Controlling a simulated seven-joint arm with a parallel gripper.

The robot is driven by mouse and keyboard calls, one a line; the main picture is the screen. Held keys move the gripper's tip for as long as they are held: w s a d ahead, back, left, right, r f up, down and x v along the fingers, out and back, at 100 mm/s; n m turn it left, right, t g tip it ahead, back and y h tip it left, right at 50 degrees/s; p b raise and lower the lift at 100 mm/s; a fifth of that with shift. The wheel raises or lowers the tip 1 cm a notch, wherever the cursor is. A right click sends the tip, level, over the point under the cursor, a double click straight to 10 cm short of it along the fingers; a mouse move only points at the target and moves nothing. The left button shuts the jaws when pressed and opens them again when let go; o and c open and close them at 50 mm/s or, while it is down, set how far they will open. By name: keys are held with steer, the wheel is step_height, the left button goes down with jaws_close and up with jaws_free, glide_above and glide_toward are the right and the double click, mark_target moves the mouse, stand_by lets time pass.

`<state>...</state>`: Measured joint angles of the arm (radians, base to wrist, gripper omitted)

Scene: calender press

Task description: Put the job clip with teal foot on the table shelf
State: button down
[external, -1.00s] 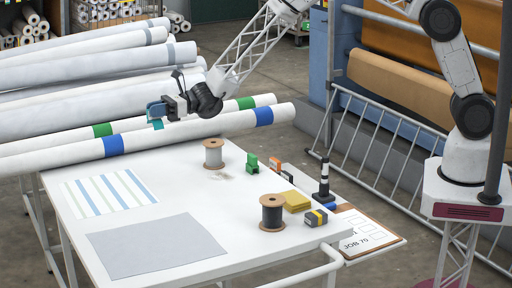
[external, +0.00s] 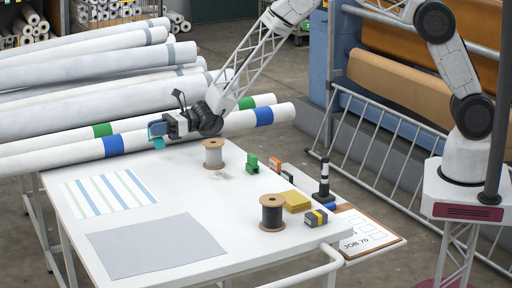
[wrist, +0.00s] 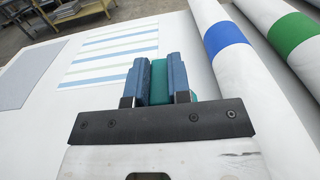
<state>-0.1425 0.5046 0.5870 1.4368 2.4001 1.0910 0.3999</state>
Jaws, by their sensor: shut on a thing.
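My gripper (external: 157,131) is above the far side of the white table (external: 180,195), in front of the long white rolls. It is shut on a teal piece (wrist: 158,78), held between its two blue fingers in the wrist view. A bit of teal also shows below the fingers in the external view (external: 158,143). This seems to be the job clip with teal foot; the rest of it is hidden by the gripper. A shelf with a clipboard marked JOB 70 (external: 365,238) juts from the table's right side.
White rolls with blue and green bands (external: 115,144) lie along the table's far edge, close to my gripper. Two spools (external: 213,153), a green clip (external: 252,163), a yellow pad (external: 296,201) and a black-and-white post (external: 324,180) stand on the right. Striped and grey sheets (external: 155,248) lie left and front.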

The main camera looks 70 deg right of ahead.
steer(key=shift+f, duration=0.6)
steer(key=shift+f, duration=1.85)
steer(key=shift+f, duration=0.15)
steer(key=c, duration=1.1)
jaws_free()
steer(key=shift+o, duration=0.2)
steer(key=shift+s+d, duration=0.3)
steer(key=shift+d, duration=0.05)
steer(key=v, duration=1.1)
